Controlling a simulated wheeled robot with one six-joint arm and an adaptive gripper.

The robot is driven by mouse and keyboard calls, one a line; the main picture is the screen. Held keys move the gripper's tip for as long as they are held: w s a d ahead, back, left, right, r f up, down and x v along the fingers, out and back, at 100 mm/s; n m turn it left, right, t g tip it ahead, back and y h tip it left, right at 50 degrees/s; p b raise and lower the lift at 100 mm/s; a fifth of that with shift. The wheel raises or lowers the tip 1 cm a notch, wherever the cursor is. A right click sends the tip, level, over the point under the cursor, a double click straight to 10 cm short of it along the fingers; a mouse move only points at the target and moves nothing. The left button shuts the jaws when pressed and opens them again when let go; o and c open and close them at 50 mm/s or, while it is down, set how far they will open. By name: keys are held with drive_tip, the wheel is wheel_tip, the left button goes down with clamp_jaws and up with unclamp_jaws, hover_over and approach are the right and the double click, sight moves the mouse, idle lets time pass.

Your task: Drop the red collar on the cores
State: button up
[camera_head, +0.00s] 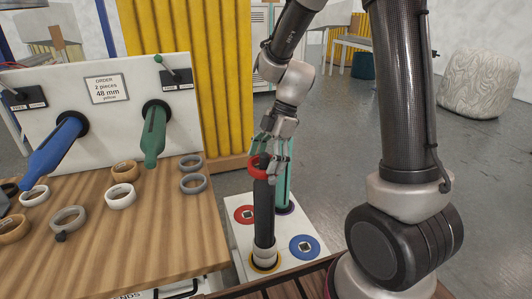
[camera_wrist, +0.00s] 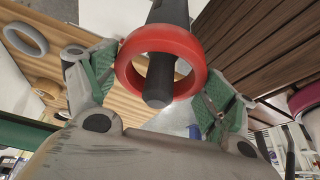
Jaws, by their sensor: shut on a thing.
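My gripper (camera_head: 270,150) is shut on the red collar (camera_head: 258,167), with a finger on each side of it in the wrist view. The collar (camera_wrist: 162,58) is around the top end of a dark upright post (camera_head: 264,210); the post's tip (camera_wrist: 158,95) shows through the ring. Pale cores (camera_head: 264,252) sit around the foot of this post, well below the collar. The post stands over a yellow disc (camera_head: 265,266) on a white base board (camera_head: 240,238).
A teal post (camera_head: 284,188) stands just behind the dark one. A red disc (camera_head: 245,215) and a blue disc (camera_head: 304,248) mark the board. Several loose rings lie on the wooden table (camera_head: 160,240) at left, below a white panel with blue and green spindles.

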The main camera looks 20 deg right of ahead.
drive_tip(key=shift+f, duration=0.15)
drive_tip(key=o, duration=1)
drive_tip(key=shift+o, duration=0.2)
drive_tip(key=s+v, duration=0.1)
drive_tip(key=v, duration=1.1)
drive_tip(key=shift+w, duration=0.45)
